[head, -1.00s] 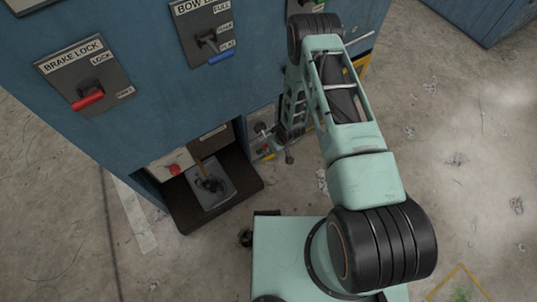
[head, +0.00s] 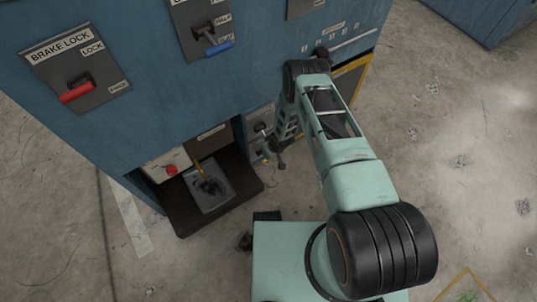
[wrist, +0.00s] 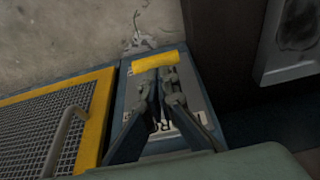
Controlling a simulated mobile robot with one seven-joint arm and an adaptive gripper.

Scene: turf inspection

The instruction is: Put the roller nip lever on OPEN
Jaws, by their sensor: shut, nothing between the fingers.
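A lever with a yellow bar handle (wrist: 158,61) sits on a small grey plate (wrist: 136,77) on the blue cabinet's side in the wrist view. The plate's label is mostly hidden behind my fingers; only a letter or so shows, so I cannot read the lever's setting. My gripper (wrist: 160,79) is shut and empty, its fingertips right at the near side of the yellow bar; I cannot tell if they touch it. In the head view, my arm's end is low by the cabinet, beside a plate (head: 257,117) partly covered by my arm.
The cabinet carries a red brake lock lever (head: 77,92) and a blue-handled lever (head: 218,47). A yellow-framed mesh panel (wrist: 50,120) lies left of the plate. Concrete floor is clear at right.

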